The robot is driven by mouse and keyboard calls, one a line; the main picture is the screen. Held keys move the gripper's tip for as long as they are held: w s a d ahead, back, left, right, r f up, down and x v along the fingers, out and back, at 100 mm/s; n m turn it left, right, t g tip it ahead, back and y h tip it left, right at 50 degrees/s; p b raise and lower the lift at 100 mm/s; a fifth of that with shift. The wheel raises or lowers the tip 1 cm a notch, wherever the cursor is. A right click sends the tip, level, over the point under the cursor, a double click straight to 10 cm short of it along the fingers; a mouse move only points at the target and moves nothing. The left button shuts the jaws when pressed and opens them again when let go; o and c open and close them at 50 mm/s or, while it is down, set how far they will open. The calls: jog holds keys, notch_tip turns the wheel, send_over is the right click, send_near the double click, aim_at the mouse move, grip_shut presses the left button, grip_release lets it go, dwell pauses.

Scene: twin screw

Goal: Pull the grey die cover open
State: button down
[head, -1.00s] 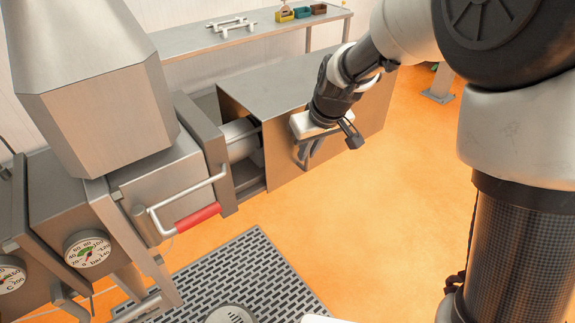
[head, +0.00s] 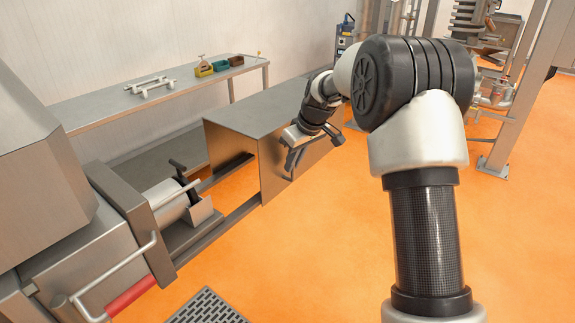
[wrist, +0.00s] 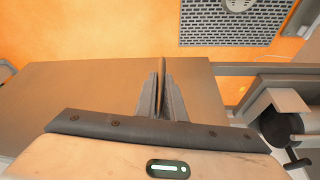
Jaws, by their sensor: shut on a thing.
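The grey die cover (head: 250,112) is a metal box at the middle of the head view, standing clear of the machine's end. It also fills the middle of the wrist view (wrist: 85,90). My gripper (head: 292,160) is at the cover's front side. In the wrist view my gripper (wrist: 161,82) has its fingers closed together on the cover's thin upright handle (wrist: 162,66), mostly hidden between them. The uncovered die end (head: 172,200) is a pale cylinder with dark bars and a small metal tray.
Rails (head: 225,225) run between the machine and the cover. A red-gripped handle (head: 130,296) sticks out at lower left. A floor grate (head: 207,308) lies in front; orange floor (head: 320,270) is clear.

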jog(key=c, duration=1.8)
grip_release()
jog(key=shift+c, duration=0.2)
jog(key=v, duration=1.7)
jog(key=shift+s+r, duration=0.15)
jog(key=shift+s, duration=0.05)
jog(key=shift+p, duration=0.3)
jog(key=s+d+r+m+t+h+p, duration=0.1)
jog(key=s+r+m+p, duration=0.2)
jog(key=s, duration=0.9)
jog(key=s+d+r+m+t+h+p, duration=0.15)
jog(key=s+r, duration=0.35)
jog(key=s, duration=0.8)
jog(key=s+d+f+m+p, duration=0.1)
jog(key=s+f+m, duration=0.2)
jog(key=s, duration=0.6)
jog(key=shift+d+f, duration=0.4)
jog(key=shift+f, duration=0.2)
